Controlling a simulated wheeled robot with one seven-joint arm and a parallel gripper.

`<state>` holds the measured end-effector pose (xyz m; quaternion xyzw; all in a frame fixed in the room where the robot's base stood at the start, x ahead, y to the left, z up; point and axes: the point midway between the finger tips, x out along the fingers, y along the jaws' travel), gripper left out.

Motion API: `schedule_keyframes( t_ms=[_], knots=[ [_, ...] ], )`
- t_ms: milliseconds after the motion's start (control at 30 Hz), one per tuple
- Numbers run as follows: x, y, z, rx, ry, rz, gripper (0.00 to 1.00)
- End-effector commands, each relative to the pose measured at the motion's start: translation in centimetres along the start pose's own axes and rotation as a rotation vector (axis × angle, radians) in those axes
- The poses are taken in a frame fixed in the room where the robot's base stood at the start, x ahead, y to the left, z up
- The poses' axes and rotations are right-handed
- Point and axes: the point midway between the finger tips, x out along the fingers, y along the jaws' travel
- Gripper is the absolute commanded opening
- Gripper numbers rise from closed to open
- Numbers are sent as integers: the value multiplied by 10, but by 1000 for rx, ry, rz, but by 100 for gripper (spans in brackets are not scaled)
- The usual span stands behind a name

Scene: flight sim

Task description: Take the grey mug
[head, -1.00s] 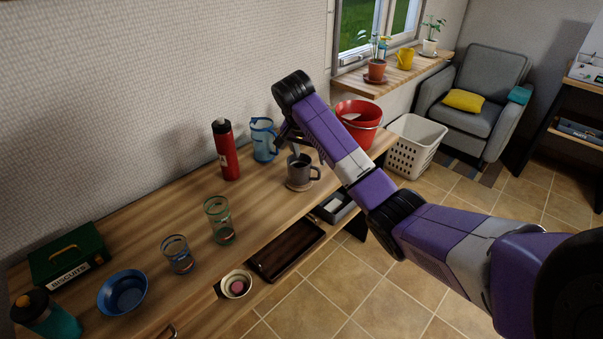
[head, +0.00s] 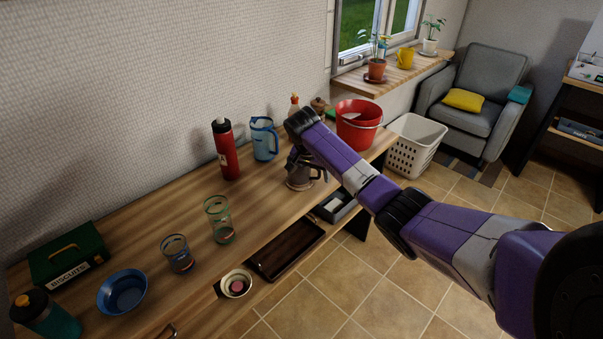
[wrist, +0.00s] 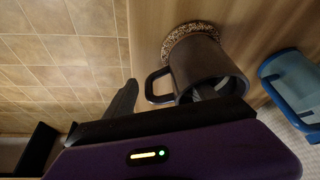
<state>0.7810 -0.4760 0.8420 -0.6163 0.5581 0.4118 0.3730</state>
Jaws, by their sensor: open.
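The grey mug (head: 299,177) stands upright on a round patterned coaster on the wooden counter, partly hidden by my gripper in the head view. In the wrist view the mug (wrist: 196,62) has its open rim toward my gripper and its handle on the left. The coaster (wrist: 184,34) shows past its base. My gripper (wrist: 165,90) is open at the mug's rim. One finger is left of the handle; the other appears to reach into the mug's mouth, with handle and near wall between them. Whether either finger touches the mug I cannot tell.
A blue jug (head: 263,139) stands close behind the mug, with a red bottle (head: 225,150) to its left. A red bucket (head: 357,127) is to the right. Two glasses, one of them (head: 218,220), stand nearer on the counter (head: 270,200). A dark tray (head: 286,250) lies below.

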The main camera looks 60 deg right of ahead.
Motion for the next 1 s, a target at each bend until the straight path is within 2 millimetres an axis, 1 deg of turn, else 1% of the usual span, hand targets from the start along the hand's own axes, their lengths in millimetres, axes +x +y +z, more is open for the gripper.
schedule_keyframes(
  t_ms=[200, 233, 367, 400, 467, 500, 567, 1000],
  knots=[
    [1, 0, 0, 0, 0, 0, 65],
    [1, 0, 0, 0, 0, 0, 63],
    [1, 0, 0, 0, 0, 0, 37],
    [1, 0, 0, 0, 0, 0, 30],
    [1, 0, 0, 0, 0, 0, 18],
    [1, 0, 0, 0, 0, 0, 10],
    [1, 0, 0, 0, 0, 0, 0],
    [0, 0, -1, 0, 1, 0, 0]
  ],
)
